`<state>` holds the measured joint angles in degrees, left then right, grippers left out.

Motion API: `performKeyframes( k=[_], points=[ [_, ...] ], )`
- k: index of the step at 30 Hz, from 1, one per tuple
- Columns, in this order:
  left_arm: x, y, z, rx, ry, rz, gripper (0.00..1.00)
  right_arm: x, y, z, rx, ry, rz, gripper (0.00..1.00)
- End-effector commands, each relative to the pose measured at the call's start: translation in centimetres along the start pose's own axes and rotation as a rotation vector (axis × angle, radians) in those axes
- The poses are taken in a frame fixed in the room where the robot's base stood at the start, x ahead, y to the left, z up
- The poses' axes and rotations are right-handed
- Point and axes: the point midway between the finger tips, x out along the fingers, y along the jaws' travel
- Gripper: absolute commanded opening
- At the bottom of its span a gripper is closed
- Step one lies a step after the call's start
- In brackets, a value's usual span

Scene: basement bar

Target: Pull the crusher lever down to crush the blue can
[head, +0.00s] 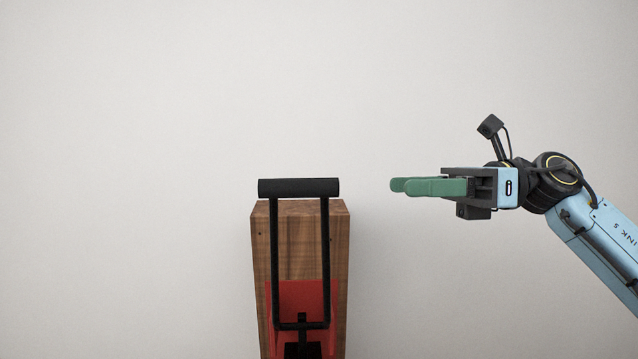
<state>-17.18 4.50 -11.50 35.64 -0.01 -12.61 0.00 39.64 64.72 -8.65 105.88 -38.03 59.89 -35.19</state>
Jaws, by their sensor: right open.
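The crusher lever (298,188) is a black U-shaped frame with a thick horizontal grip bar at its top. It stands raised in front of a wooden post. The red crusher body (284,300) is mounted on the post, and its lower part is cut off by the bottom edge. The blue can does not show. My right gripper (400,185), with green fingers, is open and empty. It points left, to the right of the grip bar at about the same height in the picture, with a clear gap between them. My left gripper is not in view.
The wooden post (342,240) stands in the lower middle of the head view. A plain pale wall (150,120) fills the background. No other object shows around the post or between my right gripper and the lever.

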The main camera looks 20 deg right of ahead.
Motion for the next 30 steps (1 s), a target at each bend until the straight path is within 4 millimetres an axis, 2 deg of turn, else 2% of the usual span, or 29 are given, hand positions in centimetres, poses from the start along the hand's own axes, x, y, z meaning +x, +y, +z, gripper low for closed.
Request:
performKeyframes(
  k=[5,12,18,24,30],
  points=[
    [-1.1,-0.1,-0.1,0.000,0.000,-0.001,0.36,2.3,0.3,0.3,-0.005,0.003,0.006,0.45],
    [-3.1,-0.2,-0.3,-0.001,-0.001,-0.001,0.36,7.5,0.2,0.4,-0.001,0.000,0.006,0.45],
    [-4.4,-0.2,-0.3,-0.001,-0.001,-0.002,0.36,11.0,0.2,0.4,0.000,-0.002,0.004,0.45],
    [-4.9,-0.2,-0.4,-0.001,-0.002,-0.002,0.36,12.8,0.1,0.2,0.001,-0.002,0.001,0.45],
    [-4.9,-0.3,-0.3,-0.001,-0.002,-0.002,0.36,13.1,0.0,0.0,0.001,-0.001,0.000,0.45]
  ],
)
